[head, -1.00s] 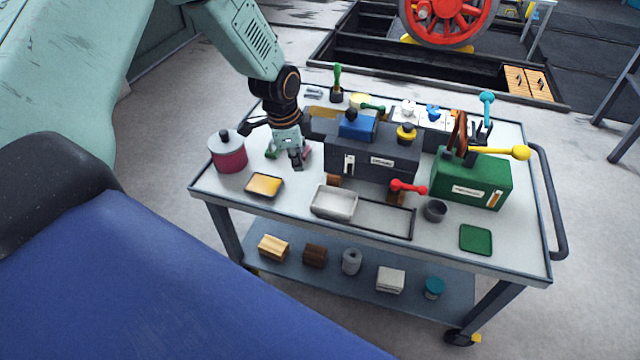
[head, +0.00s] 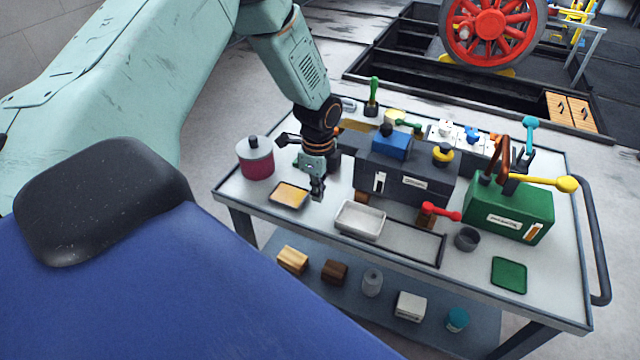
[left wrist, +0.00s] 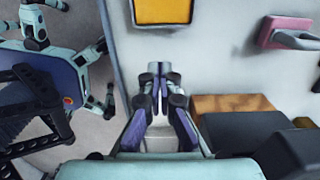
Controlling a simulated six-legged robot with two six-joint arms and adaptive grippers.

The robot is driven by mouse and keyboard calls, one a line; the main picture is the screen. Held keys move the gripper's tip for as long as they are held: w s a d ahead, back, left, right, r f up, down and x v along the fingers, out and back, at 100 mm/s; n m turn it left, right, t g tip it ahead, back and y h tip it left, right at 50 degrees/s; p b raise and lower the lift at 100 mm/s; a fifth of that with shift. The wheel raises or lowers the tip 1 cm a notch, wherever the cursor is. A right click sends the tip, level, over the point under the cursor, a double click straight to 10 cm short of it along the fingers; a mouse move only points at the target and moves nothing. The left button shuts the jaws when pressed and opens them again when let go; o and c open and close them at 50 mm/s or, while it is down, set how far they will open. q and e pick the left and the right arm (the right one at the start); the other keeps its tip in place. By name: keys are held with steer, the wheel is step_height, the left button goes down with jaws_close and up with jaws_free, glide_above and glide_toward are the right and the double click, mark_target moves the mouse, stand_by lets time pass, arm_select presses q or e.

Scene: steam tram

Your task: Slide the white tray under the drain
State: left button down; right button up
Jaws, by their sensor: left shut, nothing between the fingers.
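The white tray (head: 360,220) is a shallow rectangular dish at the left end of a dark-framed track (head: 415,242) on the cart top. A brown fitting with a red lever (head: 441,212), which looks like the drain, sticks out of the dark box (head: 405,180) to the right of the tray. My left gripper (head: 317,192) points down, left of the white tray and apart from it, beside the yellow tray. Its fingers are together and empty; they also show in the left wrist view (left wrist: 158,72). My right gripper is out of view.
The yellow-filled tray (head: 290,195) and the red pot (head: 256,158) are close left of the gripper. The green box (head: 510,212), a grey cup (head: 467,239) and a green mat (head: 509,274) are to the right. The track right of the tray is clear.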

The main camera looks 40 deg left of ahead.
mark_target(330, 214)
arm_select(q)
step_height(330, 214, down, 4)
steer(key=shift+s+r+b, duration=0.1)
steer(key=shift+r+b, duration=0.1)
steer(key=shift+b, duration=0.4)
steer(key=d, duration=0.1)
steer(key=w+d+b, duration=0.1)
steer(key=d, duration=0.1)
steer(key=shift+f, duration=0.1)
steer(key=shift+d, duration=0.45)
steer(key=shift+w+d, duration=0.15)
steer(key=shift+d, duration=0.1)
steer(key=w+d, duration=0.1)
steer(key=d, duration=0.3)
steer(key=w+d+p, duration=0.1)
steer(key=d, duration=0.3)
steer(key=w+d, duration=0.1)
steer(key=d, duration=0.4)
steer(key=shift+a, duration=0.15)
